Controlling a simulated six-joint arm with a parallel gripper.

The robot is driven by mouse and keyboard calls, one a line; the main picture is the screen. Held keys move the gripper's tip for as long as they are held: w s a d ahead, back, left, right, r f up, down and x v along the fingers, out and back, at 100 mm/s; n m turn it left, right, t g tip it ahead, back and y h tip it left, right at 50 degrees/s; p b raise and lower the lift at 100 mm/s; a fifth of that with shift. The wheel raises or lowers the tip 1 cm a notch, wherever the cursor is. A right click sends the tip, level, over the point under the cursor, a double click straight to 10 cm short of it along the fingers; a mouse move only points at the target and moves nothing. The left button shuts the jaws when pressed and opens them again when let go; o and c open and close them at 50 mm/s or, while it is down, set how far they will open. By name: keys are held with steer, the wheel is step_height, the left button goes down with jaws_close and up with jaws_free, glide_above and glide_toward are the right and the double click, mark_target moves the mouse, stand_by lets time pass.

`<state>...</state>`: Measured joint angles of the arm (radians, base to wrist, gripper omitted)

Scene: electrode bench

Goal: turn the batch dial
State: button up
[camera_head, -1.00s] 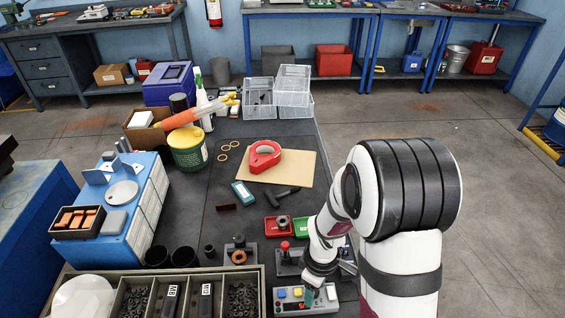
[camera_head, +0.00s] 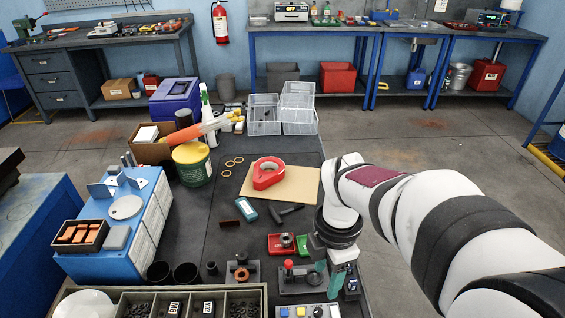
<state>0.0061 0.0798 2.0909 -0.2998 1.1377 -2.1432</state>
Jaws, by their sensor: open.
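A grey control panel (camera_head: 297,316) is cut off by the bottom edge of the head view. It carries a blue button (camera_head: 285,312), a yellow button (camera_head: 301,311) and a dark round knob (camera_head: 318,311) that looks like the batch dial; its marking is too small to read. My gripper (camera_head: 329,284) hangs just above and to the right of the panel, beside the red-knobbed fixture. Its teal fingers are apart with nothing seen between them. I cannot tell whether a fingertip touches the panel.
A fixture with a red knob (camera_head: 289,265) stands just behind the panel. Red (camera_head: 275,247) and green (camera_head: 304,240) trays lie beyond it. A compartment tray (camera_head: 190,292) stands to the left.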

steer(key=s+a+r+m+y, duration=0.2)
steer(key=s+a+m, duration=0.1)
steer(key=s+m, duration=1.8)
steer(key=w+r+n+h, duration=0.1)
steer(key=w+r+n, duration=0.3)
steer(key=w, duration=0.8)
steer(key=w+r+n, duration=0.3)
steer(key=w+r, duration=0.1)
steer(key=w, duration=0.9)
steer(key=w+a+f+n, duration=0.1)
steer(key=w+f+n, duration=0.2)
steer(key=w+n, duration=0.4)
steer(key=w+a+f+n+h, duration=0.1)
steer(key=w+a+f+n, duration=0.1)
steer(key=w+n, duration=0.5)
steer(key=w+f, duration=0.1)
steer(key=w, duration=0.3)
steer(key=shift+w+f, duration=0.2)
steer(key=shift+w, duration=0.1)
